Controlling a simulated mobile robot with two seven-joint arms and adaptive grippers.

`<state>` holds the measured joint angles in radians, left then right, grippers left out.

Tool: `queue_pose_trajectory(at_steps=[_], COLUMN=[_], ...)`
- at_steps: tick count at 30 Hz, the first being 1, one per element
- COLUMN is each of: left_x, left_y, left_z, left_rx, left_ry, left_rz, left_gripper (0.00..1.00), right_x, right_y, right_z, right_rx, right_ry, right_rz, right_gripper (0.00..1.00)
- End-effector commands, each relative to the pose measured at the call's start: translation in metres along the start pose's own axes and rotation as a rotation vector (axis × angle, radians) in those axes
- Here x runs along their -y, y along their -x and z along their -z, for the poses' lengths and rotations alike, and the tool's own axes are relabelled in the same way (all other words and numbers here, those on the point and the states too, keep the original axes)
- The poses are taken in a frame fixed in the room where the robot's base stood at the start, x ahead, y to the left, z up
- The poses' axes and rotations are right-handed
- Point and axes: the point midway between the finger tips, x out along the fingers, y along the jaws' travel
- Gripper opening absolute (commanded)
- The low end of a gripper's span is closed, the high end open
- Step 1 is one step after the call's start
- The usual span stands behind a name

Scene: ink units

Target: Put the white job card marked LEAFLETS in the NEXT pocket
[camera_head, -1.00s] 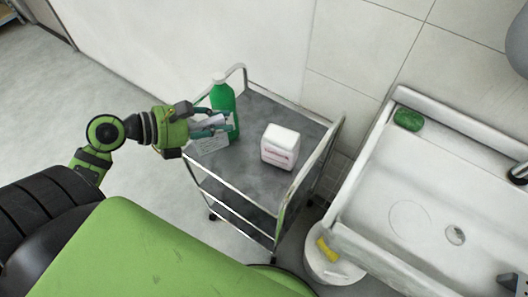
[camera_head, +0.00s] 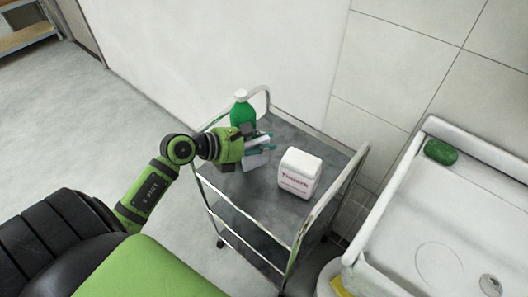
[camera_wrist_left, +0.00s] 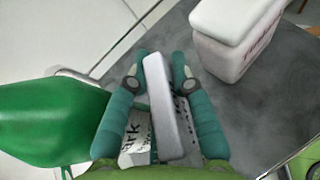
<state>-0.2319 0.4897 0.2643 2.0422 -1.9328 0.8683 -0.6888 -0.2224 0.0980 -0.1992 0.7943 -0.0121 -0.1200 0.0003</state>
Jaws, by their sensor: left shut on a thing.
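My left gripper (camera_head: 268,142) is over the left part of a grey-topped metal trolley (camera_head: 258,194). In the left wrist view its teal fingers (camera_wrist_left: 158,68) are shut on a pale, narrow block-shaped thing (camera_wrist_left: 165,105). A white lettered surface (camera_wrist_left: 137,143) shows beside and below this thing; I read only "ark". I cannot tell whether the two are one piece or whether it is a job card. The held thing also shows as a white patch (camera_head: 256,160) in the head view. No LEAFLETS marking and no NEXT pocket show. My right gripper is out of view.
A green bottle (camera_head: 242,110) stands close behind the gripper. A white container with red lettering (camera_head: 299,174) stands right of it on the trolley. A white sink (camera_head: 410,215) with a green sponge (camera_head: 440,152) is at the right. Floor at the left is clear.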

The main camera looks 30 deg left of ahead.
Motion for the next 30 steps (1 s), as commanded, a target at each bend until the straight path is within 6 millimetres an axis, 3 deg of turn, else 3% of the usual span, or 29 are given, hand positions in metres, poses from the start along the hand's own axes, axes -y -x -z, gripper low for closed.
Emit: queue_pose_trajectory(at_steps=[10, 16, 23, 24, 25, 30], left_x=[-0.001, 0.000, 0.000, 0.000, 0.000, 0.000], left_y=[-0.018, -0.019, -0.020, -0.020, -0.020, -0.020], left_z=[0.036, 0.037, 0.042, 0.041, 0.041, 0.041], left_rx=[0.000, 0.000, -0.001, -0.001, -0.001, -0.001], left_ry=[0.002, -0.002, -0.001, -0.001, -0.001, -0.001], left_rz=[-0.001, 0.000, 0.000, 0.000, 0.000, 0.000], left_gripper=[0.00, 0.00, 0.00, 0.35, 0.47, 0.47], right_x=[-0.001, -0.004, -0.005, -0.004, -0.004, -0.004], right_y=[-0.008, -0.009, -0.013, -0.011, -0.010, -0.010], right_z=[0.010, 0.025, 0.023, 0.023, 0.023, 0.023], right_rx=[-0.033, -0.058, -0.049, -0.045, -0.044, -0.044], right_ry=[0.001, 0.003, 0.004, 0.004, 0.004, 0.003], right_rz=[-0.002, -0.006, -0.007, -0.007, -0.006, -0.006], right_gripper=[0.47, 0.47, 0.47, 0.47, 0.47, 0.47])
